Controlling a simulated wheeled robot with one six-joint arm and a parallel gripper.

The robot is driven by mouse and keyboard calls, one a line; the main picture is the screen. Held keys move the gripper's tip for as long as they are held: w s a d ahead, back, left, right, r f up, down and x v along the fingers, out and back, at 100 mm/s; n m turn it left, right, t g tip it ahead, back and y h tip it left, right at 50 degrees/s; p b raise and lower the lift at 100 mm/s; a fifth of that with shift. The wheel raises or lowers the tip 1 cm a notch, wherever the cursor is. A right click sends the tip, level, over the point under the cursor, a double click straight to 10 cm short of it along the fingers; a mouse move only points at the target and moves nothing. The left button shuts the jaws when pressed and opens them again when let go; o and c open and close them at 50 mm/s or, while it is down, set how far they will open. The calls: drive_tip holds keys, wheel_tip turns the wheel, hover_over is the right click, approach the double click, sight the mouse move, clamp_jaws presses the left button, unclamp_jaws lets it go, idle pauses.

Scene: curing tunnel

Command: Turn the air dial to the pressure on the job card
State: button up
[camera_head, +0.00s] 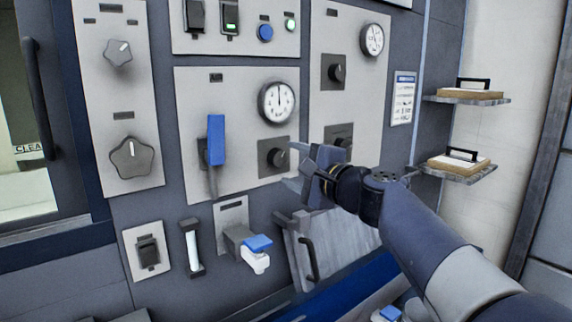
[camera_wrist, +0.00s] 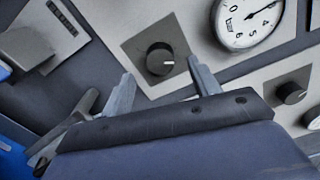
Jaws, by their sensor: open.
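A round black dial (camera_head: 278,157) with a pale pointer mark sits on a dark square plate, below a white round gauge (camera_head: 278,102) whose needle points about straight up. In the wrist view the dial (camera_wrist: 159,58) lies between my fingertips, and the gauge (camera_wrist: 246,18) is at the upper right. My gripper (camera_head: 302,172) is open just in front and to the right of the dial; its fingers (camera_wrist: 160,68) do not visibly touch it. A white sheet with a blue header (camera_head: 403,98), possibly the job card, hangs on the right; its text is too small to read.
A blue-handled lever (camera_head: 216,140) stands left of the dial. A second knob (camera_head: 338,136) is to its right, partly behind my gripper. Another knob (camera_head: 335,72) and gauge (camera_head: 372,40) are above. A blue-topped valve (camera_head: 258,245) and a handled chute (camera_head: 320,245) project below.

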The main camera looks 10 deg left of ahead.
sight(280, 159)
drive_tip(key=v, duration=0.7)
drive_tip(key=x, duration=1)
drive_tip(key=shift+w+a+p, duration=0.25)
drive_tip(key=shift+a+p, duration=0.1)
drive_tip(key=shift+p, duration=0.05)
drive_tip(key=shift+d, duration=0.1)
